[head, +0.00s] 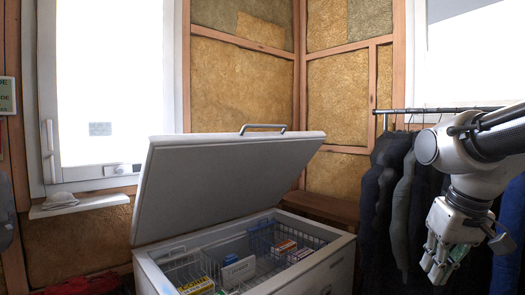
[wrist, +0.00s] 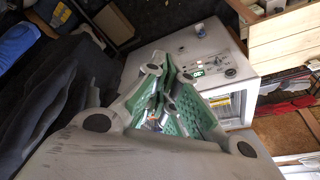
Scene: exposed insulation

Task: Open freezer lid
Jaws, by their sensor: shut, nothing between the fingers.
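The chest freezer (head: 325,270) is white and stands in the middle of the head view. Its lid (head: 225,178) is raised and tilted up, with a grey bar handle (head: 263,128) on its top edge. Wire baskets and several boxes show inside. My gripper (head: 440,272) hangs at the right of the head view, pointing down, apart from the freezer and lid. In the wrist view my gripper (wrist: 172,82) has its green-padded fingers together, with nothing held. Beyond them a white appliance panel with a lit green display (wrist: 197,73) shows, probably the freezer's.
Dark clothes (head: 385,185) hang on a rail (head: 450,110) behind my arm, right of the freezer. A wooden bench (head: 325,208) stands behind the freezer. A window (head: 110,85) with a small sill (head: 80,204) is at the left.

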